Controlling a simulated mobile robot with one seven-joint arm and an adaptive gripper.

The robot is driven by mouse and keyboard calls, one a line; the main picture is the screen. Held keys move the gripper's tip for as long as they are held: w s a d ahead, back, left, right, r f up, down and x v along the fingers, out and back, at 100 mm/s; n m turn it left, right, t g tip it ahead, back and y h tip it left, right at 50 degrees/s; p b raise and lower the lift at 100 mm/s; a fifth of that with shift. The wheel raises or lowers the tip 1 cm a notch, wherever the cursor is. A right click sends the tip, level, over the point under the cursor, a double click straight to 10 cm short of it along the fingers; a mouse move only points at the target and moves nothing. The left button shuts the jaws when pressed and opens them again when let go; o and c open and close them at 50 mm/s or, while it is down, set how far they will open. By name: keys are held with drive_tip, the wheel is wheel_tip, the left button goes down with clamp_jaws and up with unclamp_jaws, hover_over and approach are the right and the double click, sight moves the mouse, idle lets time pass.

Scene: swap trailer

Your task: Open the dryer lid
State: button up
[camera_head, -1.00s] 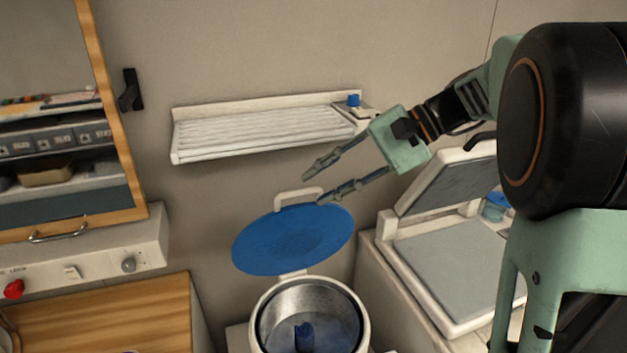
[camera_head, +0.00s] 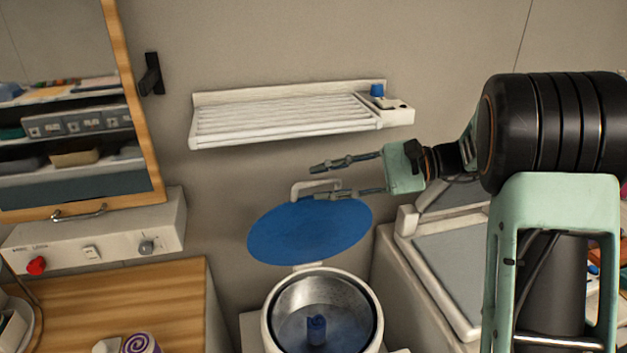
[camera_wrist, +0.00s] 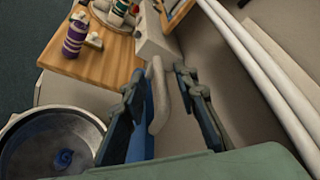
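The dryer (camera_head: 268,318) is a round white tub with a metal drum and a blue spindle inside. Its blue lid (camera_head: 310,232) stands raised behind the tub, tilted back near the wall. A white loop handle (camera_head: 298,188) sits on the lid's upper edge. My gripper (camera_head: 322,182) is open beside the handle, its fingers pointing left. In the wrist view the handle (camera_wrist: 157,95) shows between the two spread fingers, with the blue lid edge by the left finger. I cannot tell whether a finger touches it. The open drum (camera_wrist: 50,140) shows at lower left.
A white slatted rack (camera_head: 285,120) with a blue knob is on the wall above. A white box with a raised cover (camera_head: 440,270) stands at right. A wooden counter (camera_head: 140,295) with a purple roll (camera_head: 140,343) and a control panel (camera_head: 100,240) are at left.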

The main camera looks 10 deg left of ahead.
drive_tip(key=shift+x, duration=1.45)
drive_tip(key=shift+c, duration=0.4)
clamp_jaws()
